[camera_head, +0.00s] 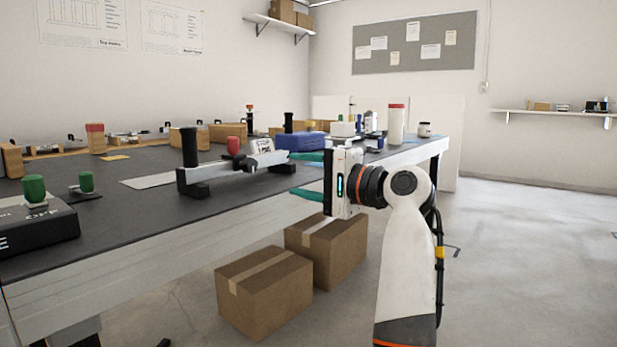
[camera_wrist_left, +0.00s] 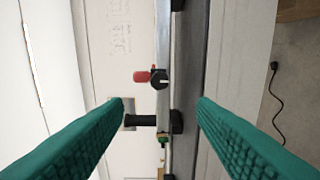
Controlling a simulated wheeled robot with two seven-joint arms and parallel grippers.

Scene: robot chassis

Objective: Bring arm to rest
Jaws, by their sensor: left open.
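My left arm (camera_head: 405,260) stands upright in the head view, right of the workbench's front edge. Its gripper (camera_head: 298,175) points left toward the bench, with its two teal fingers apart, one above the other. Nothing shows between the fingers. In the left wrist view the same gripper (camera_wrist_left: 161,103) has its fingers spread wide, with the bench fixtures beyond them and apart from them. My right gripper is in neither view.
The dark workbench (camera_head: 120,222) holds a black-handled rail fixture (camera_head: 235,172), a blue bin (camera_head: 300,141) and green knobs (camera_head: 35,188). Two cardboard boxes (camera_head: 265,290) (camera_head: 335,250) stand on the floor by the bench. The floor (camera_head: 530,260) at right is clear.

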